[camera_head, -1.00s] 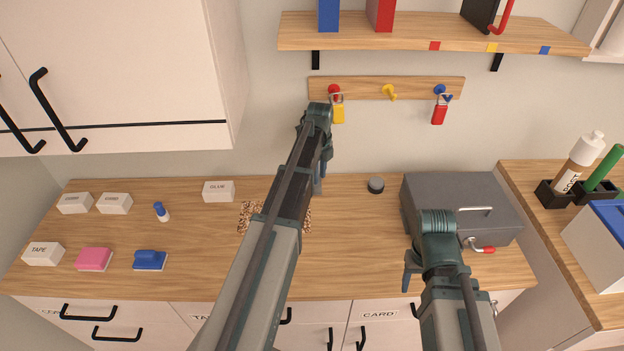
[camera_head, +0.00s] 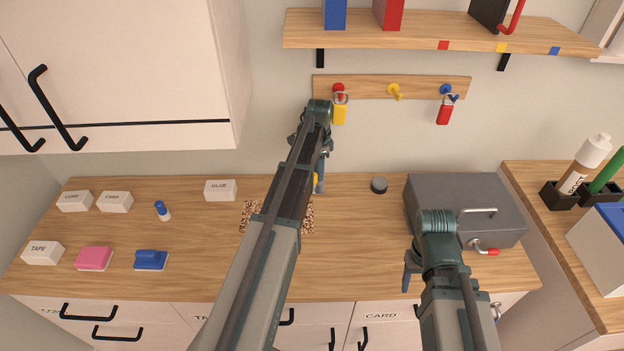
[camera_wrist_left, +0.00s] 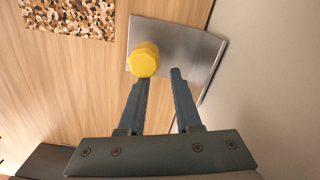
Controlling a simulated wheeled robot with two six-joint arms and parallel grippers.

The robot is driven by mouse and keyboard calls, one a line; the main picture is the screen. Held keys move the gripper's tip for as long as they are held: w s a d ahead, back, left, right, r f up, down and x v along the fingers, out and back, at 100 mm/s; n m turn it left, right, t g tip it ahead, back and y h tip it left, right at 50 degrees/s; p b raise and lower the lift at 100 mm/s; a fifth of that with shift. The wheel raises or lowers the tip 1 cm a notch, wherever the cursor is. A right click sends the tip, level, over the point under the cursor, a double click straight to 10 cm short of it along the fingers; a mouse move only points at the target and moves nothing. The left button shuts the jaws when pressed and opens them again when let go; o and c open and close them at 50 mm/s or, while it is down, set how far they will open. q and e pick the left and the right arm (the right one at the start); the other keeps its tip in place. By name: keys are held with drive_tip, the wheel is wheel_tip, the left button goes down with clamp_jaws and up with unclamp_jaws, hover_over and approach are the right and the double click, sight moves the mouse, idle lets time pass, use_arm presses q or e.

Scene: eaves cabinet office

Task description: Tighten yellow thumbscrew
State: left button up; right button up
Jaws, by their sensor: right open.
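The yellow thumbscrew (camera_wrist_left: 144,58) is a round ribbed knob on a grey metal plate (camera_wrist_left: 190,48) in the left wrist view. In the head view only a sliver of yellow (camera_head: 316,180) shows beside my left arm. My left gripper (camera_wrist_left: 160,76) is open, with a gap between its fingers. The tip of its left-hand finger is close to the knob's lower edge in the picture; I cannot tell whether they touch. The knob is not between the fingers. My right gripper (camera_head: 409,275) is open and empty, in front of the grey metal box.
The grey box (camera_head: 465,200) stands right on the wooden counter (camera_head: 350,250). A speckled mat (camera_head: 252,215) lies partly behind my left arm. A dark round knob (camera_head: 379,185) is nearby. A wooden peg rail (camera_head: 365,88) with padlocks hangs above. White boxes stand at left.

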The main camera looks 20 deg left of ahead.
use_arm(q)
drive_tip(key=n, duration=0.2)
drive_tip(key=a+n, duration=0.1)
drive_tip(key=n, duration=0.2)
drive_tip(key=shift+a+n, duration=0.25)
drive_tip(key=shift+n, duration=0.15)
drive_tip(key=shift+w, duration=0.1)
drive_tip(key=shift+r, duration=0.1)
clamp_jaws()
drive_tip(key=shift+w+a, duration=0.15)
drive_tip(key=shift+w, duration=0.05)
idle(0.6)
unclamp_jaws()
